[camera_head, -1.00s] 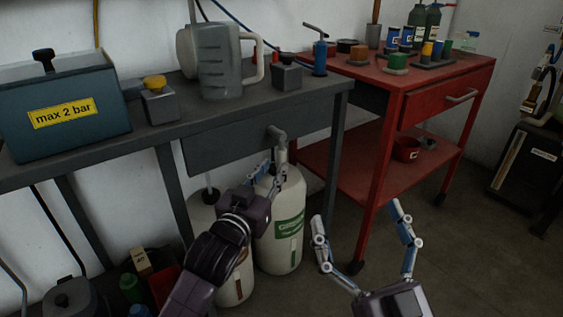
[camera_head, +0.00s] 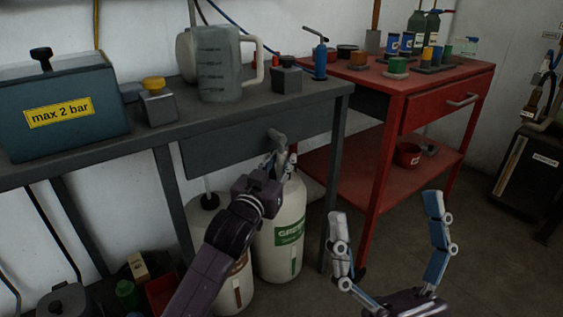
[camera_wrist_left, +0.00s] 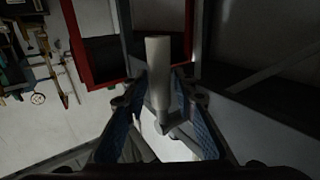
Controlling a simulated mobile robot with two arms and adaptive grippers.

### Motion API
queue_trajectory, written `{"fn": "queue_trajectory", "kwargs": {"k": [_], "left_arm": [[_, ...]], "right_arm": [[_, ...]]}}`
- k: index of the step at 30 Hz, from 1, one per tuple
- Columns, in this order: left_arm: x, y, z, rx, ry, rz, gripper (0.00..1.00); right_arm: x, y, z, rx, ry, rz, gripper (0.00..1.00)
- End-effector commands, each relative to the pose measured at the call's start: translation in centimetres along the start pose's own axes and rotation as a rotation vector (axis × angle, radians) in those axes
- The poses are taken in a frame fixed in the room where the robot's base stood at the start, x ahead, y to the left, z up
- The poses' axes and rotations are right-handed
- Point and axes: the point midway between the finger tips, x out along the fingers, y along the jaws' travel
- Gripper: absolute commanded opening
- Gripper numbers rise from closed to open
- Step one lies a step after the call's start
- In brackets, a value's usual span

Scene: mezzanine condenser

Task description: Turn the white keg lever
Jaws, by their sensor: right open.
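The pale lever (camera_head: 277,135) sticks up above the white keg with a green label (camera_head: 281,235), in front of the dark table's drawer. In the left wrist view the lever (camera_wrist_left: 158,75) stands between the fingers, with a gap on both sides. My left gripper (camera_head: 279,163) is at the keg's top, below the lever's end; its fingers (camera_wrist_left: 160,103) are open around the lever. The gripper and wrist hide the keg's neck in the head view. My right gripper (camera_head: 385,215) is open and empty, low in front of the red cart.
A second keg (camera_head: 233,275) stands left of the first, partly behind my left arm. The dark table (camera_head: 330,92) overhangs the kegs, with a grey jug (camera_head: 219,65) on it. The red cart (camera_head: 375,190) stands to the right.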

Motion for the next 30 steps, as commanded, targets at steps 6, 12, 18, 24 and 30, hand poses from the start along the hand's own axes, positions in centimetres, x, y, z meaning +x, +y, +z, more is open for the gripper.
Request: {"fn": "queue_trajectory", "kwargs": {"k": [6, 12, 18, 24, 30], "left_arm": [[0.0, 0.0, 0.0, 0.000, 0.000, 0.000, 0.05], [0.0, 0.0, 0.0, 0.000, 0.000, 0.000, 0.00], [0.0, 0.0, 0.0, 0.000, -0.001, 0.000, 0.00], [0.1, -0.1, 0.0, 0.004, -0.007, 0.000, 0.00], [0.6, -0.3, -0.2, 0.014, -0.022, 0.000, 0.00]], "right_arm": [[0.0, 0.0, 0.0, 0.000, -0.001, 0.000, 0.91], [0.0, 0.0, 0.0, 0.000, -0.002, 0.000, 0.91], [0.0, 0.0, 0.0, 0.000, -0.002, 0.000, 0.91], [0.1, 0.2, 1.3, -0.005, -0.062, 0.003, 0.91], [-0.1, 0.6, 4.8, -0.013, -0.228, 0.009, 0.91]]}}
